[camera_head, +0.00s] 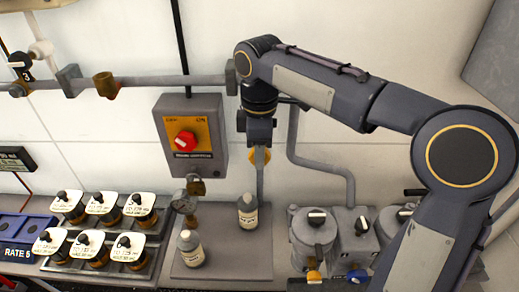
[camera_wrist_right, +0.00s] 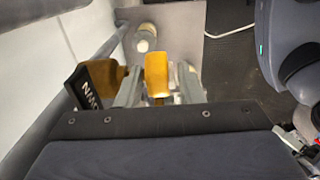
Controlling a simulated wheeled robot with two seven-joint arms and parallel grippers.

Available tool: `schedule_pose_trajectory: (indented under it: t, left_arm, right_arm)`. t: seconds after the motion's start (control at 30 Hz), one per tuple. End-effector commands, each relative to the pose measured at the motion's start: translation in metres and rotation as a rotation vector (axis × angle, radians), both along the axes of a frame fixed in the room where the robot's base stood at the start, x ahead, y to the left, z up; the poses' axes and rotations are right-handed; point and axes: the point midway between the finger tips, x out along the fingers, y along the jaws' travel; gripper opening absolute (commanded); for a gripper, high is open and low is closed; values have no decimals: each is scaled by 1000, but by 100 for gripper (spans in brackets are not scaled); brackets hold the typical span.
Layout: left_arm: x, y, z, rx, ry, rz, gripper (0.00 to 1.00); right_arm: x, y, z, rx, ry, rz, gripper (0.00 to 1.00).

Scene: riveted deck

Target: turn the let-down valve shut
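A valve with a yellow handle (camera_head: 260,158) sits on a thin vertical pipe right of the red-knob box, under my right gripper. My right gripper (camera_head: 260,143) points down over this handle. In the right wrist view the yellow handle (camera_wrist_right: 157,75) stands between the two fingers (camera_wrist_right: 159,88), with a narrow gap showing on its right side. Whether a finger touches its left side is unclear. The valve body is mostly hidden by the gripper. My left gripper is not in view.
A grey box with a red knob (camera_head: 186,141) is close left of the gripper. A bent pipe (camera_head: 325,165) runs along the wall.

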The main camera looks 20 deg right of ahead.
Motion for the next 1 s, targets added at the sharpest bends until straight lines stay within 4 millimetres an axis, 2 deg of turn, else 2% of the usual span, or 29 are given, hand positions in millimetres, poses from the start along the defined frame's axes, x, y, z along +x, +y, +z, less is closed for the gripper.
schedule_pose_trajectory:
  t: [0.03, 0.23, 0.67, 1.0]
  left_arm:
    - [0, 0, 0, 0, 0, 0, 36]
    - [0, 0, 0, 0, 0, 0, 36]
    - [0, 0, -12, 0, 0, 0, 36]
    - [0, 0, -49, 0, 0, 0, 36]
  right_arm:
    - [0, 0, 0, 0, 0, 0, 27]
    - [0, 0, 0, 0, 0, 0, 1]
    - [-1, -3, -2, 92, -27, -4, 1]
    - [-1, -9, -8, 361, -108, -7, 1]
